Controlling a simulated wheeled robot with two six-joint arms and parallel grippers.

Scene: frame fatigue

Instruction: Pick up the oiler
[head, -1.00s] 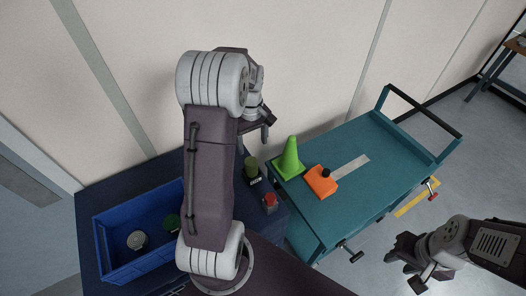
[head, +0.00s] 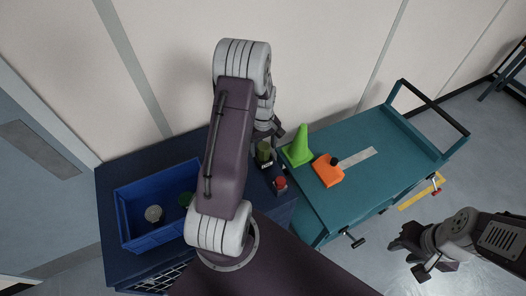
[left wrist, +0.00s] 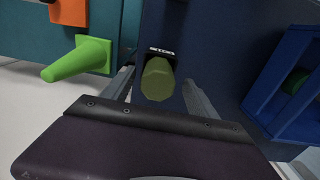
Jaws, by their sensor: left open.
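An olive-green, faceted object (head: 264,152), which I take to be the oiler, stands near the right edge of the dark blue bench (head: 115,190), by a small label. In the left wrist view the olive-green object (left wrist: 158,80) is seen from above, between the two fingers of my left gripper (left wrist: 162,98). My left gripper (head: 268,135) is open and close above it in the head view; I cannot tell whether the fingers touch it. My right gripper (head: 412,258) appears open and empty, low over the floor at the right.
A teal cart (head: 395,150) stands right of the bench, with a green cone (head: 298,148) and an orange block with a black knob (head: 328,171). A red button (head: 280,183) is beside the olive-green object. A blue crate (head: 135,240) with round items is left on the bench.

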